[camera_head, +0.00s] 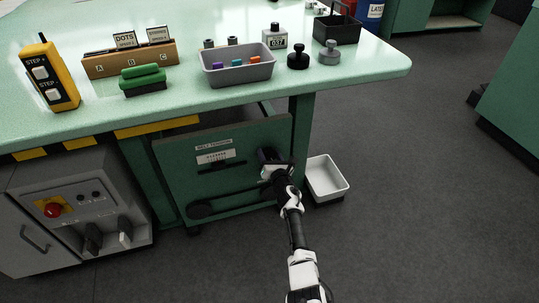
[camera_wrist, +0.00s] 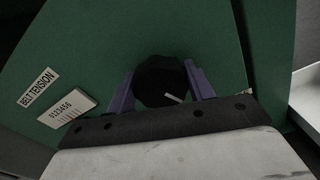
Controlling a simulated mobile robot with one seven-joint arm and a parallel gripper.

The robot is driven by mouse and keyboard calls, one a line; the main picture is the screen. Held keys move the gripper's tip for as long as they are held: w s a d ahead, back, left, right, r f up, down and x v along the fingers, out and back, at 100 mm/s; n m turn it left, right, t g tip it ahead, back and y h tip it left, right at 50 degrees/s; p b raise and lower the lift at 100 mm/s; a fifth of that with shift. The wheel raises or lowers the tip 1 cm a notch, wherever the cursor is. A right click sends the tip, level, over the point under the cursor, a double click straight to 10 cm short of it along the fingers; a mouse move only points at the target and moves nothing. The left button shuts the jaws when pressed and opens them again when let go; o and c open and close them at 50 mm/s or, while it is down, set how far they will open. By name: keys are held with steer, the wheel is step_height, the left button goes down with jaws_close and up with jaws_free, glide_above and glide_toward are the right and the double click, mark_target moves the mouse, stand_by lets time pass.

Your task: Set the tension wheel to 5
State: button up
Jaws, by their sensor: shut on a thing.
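The tension wheel (camera_wrist: 160,78) is a dark round knob with a short pale mark at its lower right. It sits on a green panel (camera_head: 172,176) under the table. My gripper (camera_wrist: 162,90) has its two purple fingers on either side of the wheel, shut on it. In the head view my gripper (camera_head: 272,160) is at the panel's right side and hides the wheel. A "BELT TENSION" label (camera_wrist: 38,88) and a number scale (camera_wrist: 67,106) show left of the wheel in the wrist view. I cannot tell the wheel's setting.
The green table (camera_head: 210,25) holds a grey tray (camera_head: 237,75), a yellow step remote (camera_head: 50,72), a wooden card holder (camera_head: 130,61) and dark weights. A white bin (camera_head: 326,177) is on the floor right of the panel. A grey control box (camera_head: 75,215) stands left.

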steer(key=m+p, duration=0.1)
steer(key=m, duration=0.4)
steer(key=shift+r, duration=0.1)
steer(key=m+p, duration=0.1)
steer(key=m, duration=0.3)
steer(key=shift+d+p, duration=0.1)
steer(key=shift+p, duration=0.2)
steer(key=m+p, duration=0.1)
steer(key=m, duration=0.4)
steer(key=shift+w, duration=0.1)
steer(key=m+p, duration=0.1)
steer(key=m, duration=0.3)
steer(key=shift+m, duration=0.4)
steer(key=o, duration=1)
steer(key=shift+f, duration=0.2)
steer(key=shift+c, duration=0.2)
steer(key=shift+p, duration=0.3)
